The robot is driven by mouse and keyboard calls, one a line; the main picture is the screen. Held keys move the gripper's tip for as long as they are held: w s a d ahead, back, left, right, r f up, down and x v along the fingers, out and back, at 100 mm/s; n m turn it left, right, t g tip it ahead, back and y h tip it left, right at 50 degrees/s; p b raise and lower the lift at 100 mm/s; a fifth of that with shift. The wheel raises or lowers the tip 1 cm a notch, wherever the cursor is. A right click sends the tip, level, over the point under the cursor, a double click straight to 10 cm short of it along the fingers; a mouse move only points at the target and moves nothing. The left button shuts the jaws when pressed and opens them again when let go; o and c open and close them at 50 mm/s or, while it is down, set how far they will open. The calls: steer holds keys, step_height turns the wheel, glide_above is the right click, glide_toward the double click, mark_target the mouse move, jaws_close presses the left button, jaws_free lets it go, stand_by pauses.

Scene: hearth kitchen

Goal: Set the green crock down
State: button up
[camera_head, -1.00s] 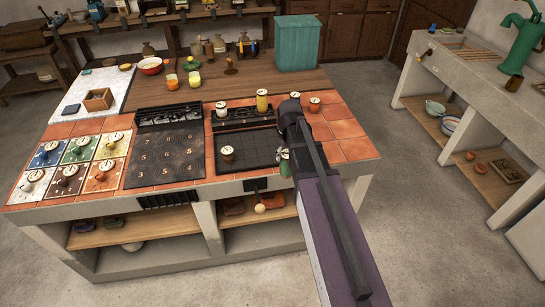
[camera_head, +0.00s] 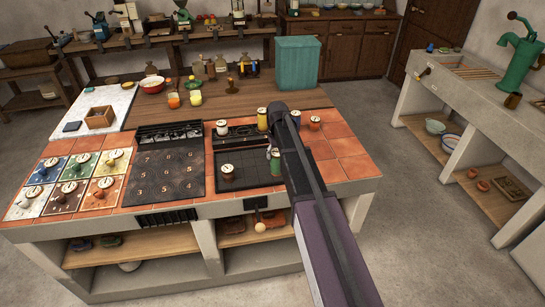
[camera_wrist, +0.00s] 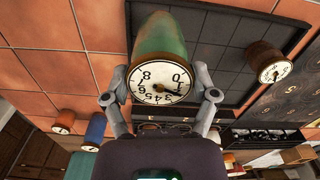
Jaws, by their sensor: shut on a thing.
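The green crock (camera_head: 275,161) has a white numbered dial on top and brown bands. It is at the right side of the black gridded tray (camera_head: 239,183) on the tiled counter. In the wrist view the green crock (camera_wrist: 160,50) stands between the two fingers of my gripper (camera_wrist: 161,92), which is shut on it near the dial end. In the head view my arm covers part of the gripper. Whether the crock's base touches the tray cannot be told.
A brown crock (camera_head: 228,171) stands on the tray to the left. A yellow crock (camera_head: 262,119) and an orange one (camera_head: 314,123) stand behind. The numbered black panel (camera_head: 168,174) and several dial crocks on coloured tiles lie left. Bare tiles (camera_head: 345,168) are at right.

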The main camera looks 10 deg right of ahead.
steer(key=shift+w+a+f, duration=0.1)
steer(key=shift+w+a, duration=0.05)
steer(key=shift+w, duration=1.1)
steer(key=shift+w+f+b, duration=0.3)
steer(key=shift+f+b, duration=0.65)
steer(key=shift+w+f+b, duration=0.3)
steer(key=shift+f+b, duration=0.6)
steer(key=shift+b, duration=0.05)
steer(key=shift+f, duration=0.15)
steer(key=o, duration=1.2)
steer(key=shift+r, duration=0.2)
step_height(320, 180, up, 12)
steer(key=p, duration=1.2)
